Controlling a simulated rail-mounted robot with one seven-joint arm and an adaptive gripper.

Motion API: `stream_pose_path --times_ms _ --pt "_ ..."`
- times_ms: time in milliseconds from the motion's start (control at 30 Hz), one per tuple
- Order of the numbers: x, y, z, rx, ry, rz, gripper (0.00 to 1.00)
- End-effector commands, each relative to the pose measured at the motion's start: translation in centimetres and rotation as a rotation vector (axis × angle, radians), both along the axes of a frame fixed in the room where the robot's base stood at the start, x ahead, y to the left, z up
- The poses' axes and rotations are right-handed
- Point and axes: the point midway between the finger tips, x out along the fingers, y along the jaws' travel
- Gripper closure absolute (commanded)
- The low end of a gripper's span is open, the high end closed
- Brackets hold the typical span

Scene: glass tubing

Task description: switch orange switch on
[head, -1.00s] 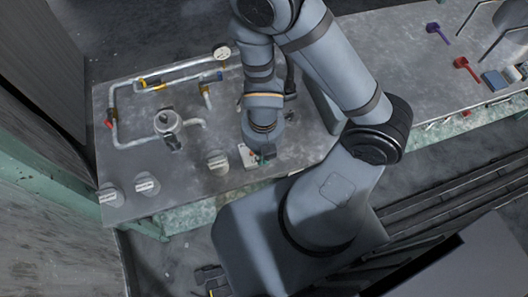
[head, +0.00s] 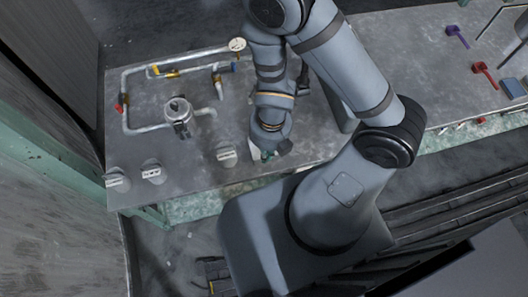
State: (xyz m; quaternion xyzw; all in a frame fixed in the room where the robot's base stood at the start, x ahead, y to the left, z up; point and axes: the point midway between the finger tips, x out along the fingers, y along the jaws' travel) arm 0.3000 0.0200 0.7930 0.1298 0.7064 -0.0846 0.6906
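My gripper (head: 270,150) points down at the front edge of the metal bench. Its fingers are small and partly hidden by my wrist, so I cannot tell if it is open or shut. A small pale box (head: 254,155) sits right at the gripper, mostly covered by it. A green spot shows there, but I cannot tell whether the fingers touch the box. No orange switch can be made out clearly.
Grey round units with white labels stand left of the gripper on the bench (head: 190,180): one close by (head: 227,155), two at the far left. Behind are a metal vessel (head: 178,115), pipes and a gauge (head: 237,45). Purple and red tools lie at right.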

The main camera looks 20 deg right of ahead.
Motion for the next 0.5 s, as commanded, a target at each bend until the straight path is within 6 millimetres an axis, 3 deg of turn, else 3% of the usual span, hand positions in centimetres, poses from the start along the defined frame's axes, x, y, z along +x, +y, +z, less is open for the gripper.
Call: stream_pose_path --times_ms 100,367,500 --pt "-0.2 0.0 -2.7 -0.003 0.004 -0.003 1.00" --pt "-0.2 0.4 -7.4 -0.002 0.003 -0.001 1.00" --pt "1.8 -0.1 -6.4 0.002 -0.001 -0.005 1.00"
